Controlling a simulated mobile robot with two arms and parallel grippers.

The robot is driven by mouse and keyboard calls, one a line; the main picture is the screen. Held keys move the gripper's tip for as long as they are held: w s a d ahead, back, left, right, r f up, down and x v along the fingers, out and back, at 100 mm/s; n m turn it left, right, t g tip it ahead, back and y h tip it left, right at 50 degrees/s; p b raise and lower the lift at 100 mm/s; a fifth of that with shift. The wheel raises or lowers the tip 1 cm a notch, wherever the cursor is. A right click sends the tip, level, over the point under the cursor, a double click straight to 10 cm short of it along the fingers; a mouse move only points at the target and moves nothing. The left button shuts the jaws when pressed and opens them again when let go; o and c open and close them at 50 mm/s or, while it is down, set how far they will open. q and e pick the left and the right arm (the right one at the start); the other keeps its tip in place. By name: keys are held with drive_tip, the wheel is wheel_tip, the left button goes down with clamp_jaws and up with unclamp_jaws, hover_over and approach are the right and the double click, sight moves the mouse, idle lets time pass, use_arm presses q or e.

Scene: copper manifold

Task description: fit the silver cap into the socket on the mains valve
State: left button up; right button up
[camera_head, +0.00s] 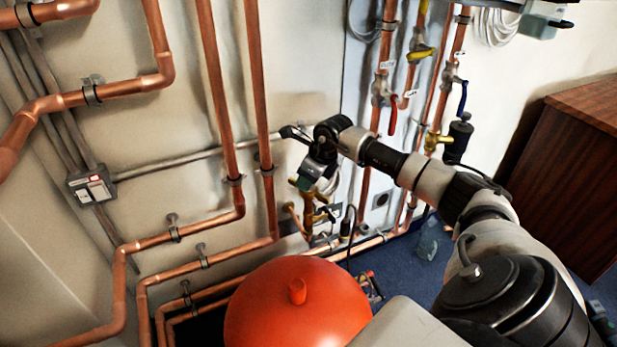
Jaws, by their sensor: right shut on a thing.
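My right arm reaches in from the right, and its gripper (312,181) points down in front of the pipes near the middle of the view. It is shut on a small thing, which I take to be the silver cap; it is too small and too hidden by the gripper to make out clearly. Brass valve fittings (319,214) show just below the gripper, low on the wall. I cannot tell which is the mains valve, and its socket is not discernible. I cannot tell whether the held thing touches a fitting. My left gripper is not in view.
A big orange-red rounded vessel (270,318) stands at the front. Copper pipes (222,95) run down the wall to the left and behind my arm. A red-handled valve (393,114) is right of the gripper. A brown wooden cabinet (562,180) stands at right.

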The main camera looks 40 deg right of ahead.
drive_tip(key=shift+f, duration=0.1)
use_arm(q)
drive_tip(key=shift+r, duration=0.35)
use_arm(e)
drive_tip(key=o, duration=1)
drive_tip(key=shift+s+d+r, duration=0.1)
drive_tip(key=shift+r, duration=0.3)
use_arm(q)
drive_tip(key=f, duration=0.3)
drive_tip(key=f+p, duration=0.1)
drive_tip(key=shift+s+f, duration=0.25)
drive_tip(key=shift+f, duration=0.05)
use_arm(e)
drive_tip(key=v, duration=1)
